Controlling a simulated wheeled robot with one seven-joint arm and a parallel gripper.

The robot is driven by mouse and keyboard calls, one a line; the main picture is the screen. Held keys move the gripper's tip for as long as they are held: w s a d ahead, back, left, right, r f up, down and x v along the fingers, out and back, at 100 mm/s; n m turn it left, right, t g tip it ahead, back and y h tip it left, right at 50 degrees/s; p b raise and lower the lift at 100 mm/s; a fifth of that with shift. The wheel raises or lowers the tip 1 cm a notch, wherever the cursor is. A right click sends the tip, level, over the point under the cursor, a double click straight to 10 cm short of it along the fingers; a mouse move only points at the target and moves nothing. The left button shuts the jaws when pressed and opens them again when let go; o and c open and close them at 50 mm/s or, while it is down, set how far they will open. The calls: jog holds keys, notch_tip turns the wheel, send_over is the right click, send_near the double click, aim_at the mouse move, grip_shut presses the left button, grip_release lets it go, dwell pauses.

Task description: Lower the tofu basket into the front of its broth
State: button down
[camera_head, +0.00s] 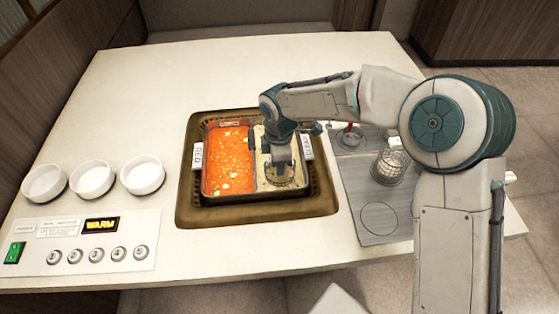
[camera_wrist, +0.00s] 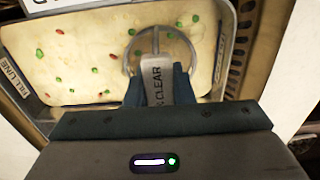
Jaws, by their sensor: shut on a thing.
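The pot (camera_head: 207,197) is split into red broth (camera_head: 228,160) on the left and pale clear broth (camera_head: 267,184) on the right. My gripper (camera_head: 279,150) is over the front part of the clear side. It is shut on the upright handle (camera_wrist: 157,80) of a basket, whose visible tag text reads "CLEAR". The basket's round rim (camera_wrist: 127,55) shows against the pale broth (camera_wrist: 75,60) in the wrist view. In the head view the basket (camera_head: 282,181) is at the front of the clear side, partly hidden by my gripper. Its depth and contents are unclear.
A second wire basket (camera_head: 389,166) stands on the grey board (camera_head: 372,196) right of the pot. Several white bowls (camera_head: 92,179) and a control panel (camera_head: 95,241) reading "WARM" are at left. A "FILL LINE" label (camera_wrist: 11,84) shows on the pot wall.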

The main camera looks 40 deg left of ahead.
jog(key=shift+f, duration=0.35)
dwell(0.6)
jog(key=shift+c, duration=1.9)
grip_release()
jog(key=shift+r, duration=0.1)
jog(key=shift+r+p, duration=3.95)
jog(key=shift+r, duration=1.55)
jog(key=shift+f, duration=0.1)
